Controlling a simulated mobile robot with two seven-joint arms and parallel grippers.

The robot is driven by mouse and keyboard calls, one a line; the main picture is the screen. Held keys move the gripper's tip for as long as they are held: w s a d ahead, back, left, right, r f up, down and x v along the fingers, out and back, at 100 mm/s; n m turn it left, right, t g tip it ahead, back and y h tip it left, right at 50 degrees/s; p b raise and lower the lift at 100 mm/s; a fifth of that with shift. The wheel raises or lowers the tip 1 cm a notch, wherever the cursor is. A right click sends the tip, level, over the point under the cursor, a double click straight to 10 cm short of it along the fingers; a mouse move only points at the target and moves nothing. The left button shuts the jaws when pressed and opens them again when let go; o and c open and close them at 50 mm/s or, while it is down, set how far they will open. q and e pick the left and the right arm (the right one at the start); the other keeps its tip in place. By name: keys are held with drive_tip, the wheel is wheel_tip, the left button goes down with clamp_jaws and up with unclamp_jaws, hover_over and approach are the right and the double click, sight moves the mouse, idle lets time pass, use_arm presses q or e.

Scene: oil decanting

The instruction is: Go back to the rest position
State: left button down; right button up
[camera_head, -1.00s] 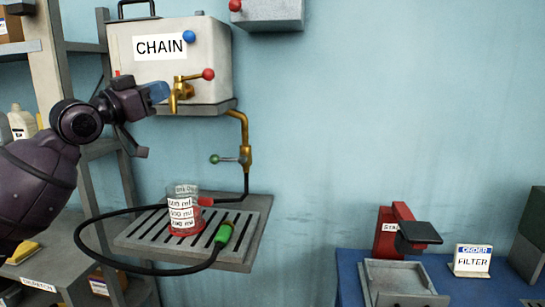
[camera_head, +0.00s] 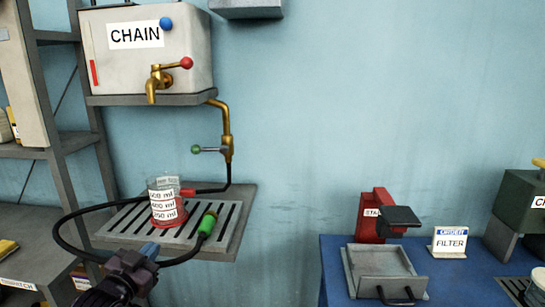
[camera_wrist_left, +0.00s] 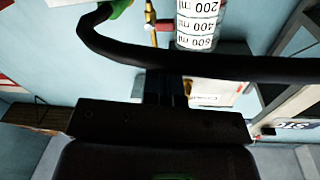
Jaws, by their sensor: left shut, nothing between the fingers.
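My left gripper (camera_head: 148,250) is low at the left of the head view, in front of the drip tray's front edge. A clear measuring beaker (camera_head: 167,205) with white volume labels and a reddish lower part stands upright on the slotted drip tray (camera_head: 238,205). The beaker also appears in the left wrist view (camera_wrist_left: 200,28), upside down. My right gripper is in neither view.
A black hose (camera_head: 62,232) with a green end (camera_head: 208,222) loops around the tray's left side, close to my left gripper. The CHAIN tank (camera_head: 195,45) with a brass tap (camera_head: 155,82) hangs above. A blue table (camera_head: 330,280) carries a red stand (camera_head: 372,215) and a FILTER sign (camera_head: 449,242).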

use_arm(q)
drive_tip(key=s+f+n+g+y, duration=0.4)
drive_tip(key=s+f+g, duration=0.2)
drive_tip(key=s+f, duration=2.1)
drive_tip(key=shift+s+n, duration=0.25)
drive_tip(key=shift+n, duration=0.05)
idle(0.3)
